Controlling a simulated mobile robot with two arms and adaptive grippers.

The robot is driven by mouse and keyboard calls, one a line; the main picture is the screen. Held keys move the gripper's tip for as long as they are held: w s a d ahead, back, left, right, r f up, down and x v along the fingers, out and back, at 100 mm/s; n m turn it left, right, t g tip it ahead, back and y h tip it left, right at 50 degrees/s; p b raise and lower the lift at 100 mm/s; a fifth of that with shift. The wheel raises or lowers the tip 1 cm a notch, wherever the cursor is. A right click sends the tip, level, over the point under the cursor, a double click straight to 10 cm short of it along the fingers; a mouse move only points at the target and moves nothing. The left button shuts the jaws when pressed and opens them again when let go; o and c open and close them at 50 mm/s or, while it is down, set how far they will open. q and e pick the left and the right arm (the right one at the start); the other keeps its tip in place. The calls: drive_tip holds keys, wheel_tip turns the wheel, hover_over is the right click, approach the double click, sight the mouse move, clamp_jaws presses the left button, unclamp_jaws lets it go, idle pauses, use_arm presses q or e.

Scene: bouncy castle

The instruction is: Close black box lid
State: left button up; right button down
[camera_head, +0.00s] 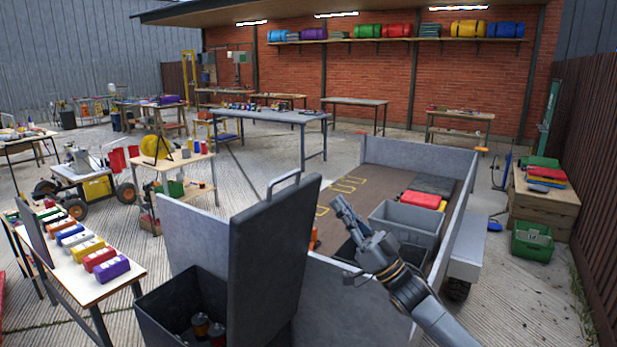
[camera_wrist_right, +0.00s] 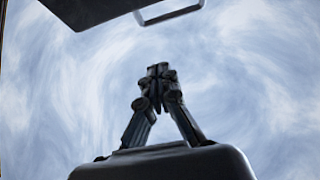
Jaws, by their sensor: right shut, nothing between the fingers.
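The black box (camera_head: 160,308) stands open at the bottom of the head view, with a few cans inside. Its dark lid (camera_head: 268,262) stands upright on the box's right side, with a grey handle (camera_head: 284,182) on its top edge. My right gripper (camera_head: 337,203) is shut and empty, to the right of the lid and apart from it in the picture. In the wrist view the closed fingers (camera_wrist_right: 159,72) point up against the sky. The lid (camera_wrist_right: 85,8) and its handle (camera_wrist_right: 170,11) show at the top there. My left gripper is out of view.
Behind the lid is a grey-walled trailer (camera_head: 345,290) carrying a grey crate (camera_head: 405,222) and a red case (camera_head: 420,199). A table (camera_head: 120,283) with several coloured packs is at the left. A wooden crate (camera_head: 540,205) stands at the right.

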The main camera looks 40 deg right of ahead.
sight(309, 183)
drive_tip(key=w+a+r+p, duration=0.1)
drive_tip(key=w, duration=0.1)
drive_tip(key=w+a+r+p, duration=0.1)
drive_tip(key=w, duration=0.2)
drive_tip(key=w+a+r+p, duration=0.1)
drive_tip(key=w+r, duration=0.1)
drive_tip(key=shift+w+p, duration=0.35)
drive_tip(key=shift+f, duration=0.1)
